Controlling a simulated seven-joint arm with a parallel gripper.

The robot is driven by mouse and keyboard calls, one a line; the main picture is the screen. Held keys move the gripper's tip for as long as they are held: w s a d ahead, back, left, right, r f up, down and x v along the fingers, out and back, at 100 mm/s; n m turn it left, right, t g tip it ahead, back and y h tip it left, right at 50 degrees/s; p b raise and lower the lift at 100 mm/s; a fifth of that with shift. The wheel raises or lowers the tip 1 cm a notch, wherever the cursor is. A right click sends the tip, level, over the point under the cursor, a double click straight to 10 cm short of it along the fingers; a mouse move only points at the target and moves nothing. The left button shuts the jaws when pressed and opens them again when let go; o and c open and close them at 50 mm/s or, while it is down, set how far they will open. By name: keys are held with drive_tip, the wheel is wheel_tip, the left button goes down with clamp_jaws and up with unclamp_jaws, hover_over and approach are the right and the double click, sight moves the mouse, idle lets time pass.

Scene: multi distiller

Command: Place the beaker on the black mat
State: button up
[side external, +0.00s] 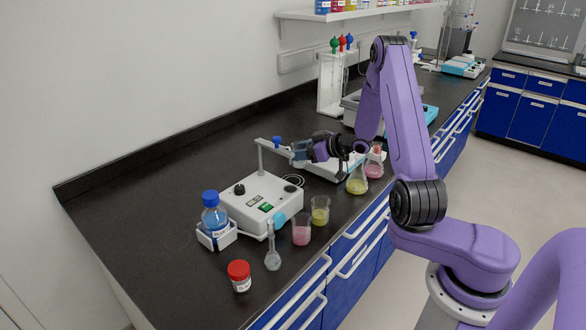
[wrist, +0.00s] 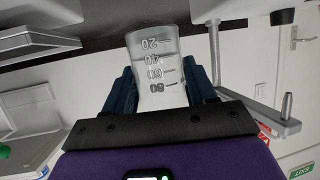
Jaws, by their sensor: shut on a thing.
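My gripper (side external: 308,150) is above the bench beside the white balance-like device in the side external view. In the wrist view its dark blue fingers (wrist: 160,92) are shut on a clear graduated beaker (wrist: 155,62), one finger on each side. The beaker looks empty, with volume marks on its wall. In the side external view it is small and mostly hidden among the fingers. I cannot make out a black mat apart from the black bench top (side external: 180,180).
A white stirrer box (side external: 262,200) with a rod stands left of my gripper. A pink beaker (side external: 301,235), yellow beaker (side external: 320,212), yellow flask (side external: 357,184), pink flask (side external: 374,168) and glass flask (side external: 273,260) line the front edge. A blue-capped bottle (side external: 214,218) and red-capped jar (side external: 240,277) stand left.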

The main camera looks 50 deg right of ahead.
drive_tip(key=w+f, duration=0.2)
drive_tip(key=w+d+f, duration=0.1)
drive_tip(key=f, duration=0.1)
drive_tip(key=shift+w+f, duration=0.35)
drive_tip(key=shift+f, duration=0.05)
drive_tip(key=shift+w+d+f, duration=0.1)
drive_tip(key=shift+d+f, duration=0.05)
drive_tip(key=shift+f, duration=1.45)
drive_tip(key=o, duration=1.1)
drive_tip(key=shift+f, duration=0.15)
drive_tip(key=shift+s+r, duration=0.25)
drive_tip(key=shift+s, duration=0.05)
drive_tip(key=v, duration=0.7)
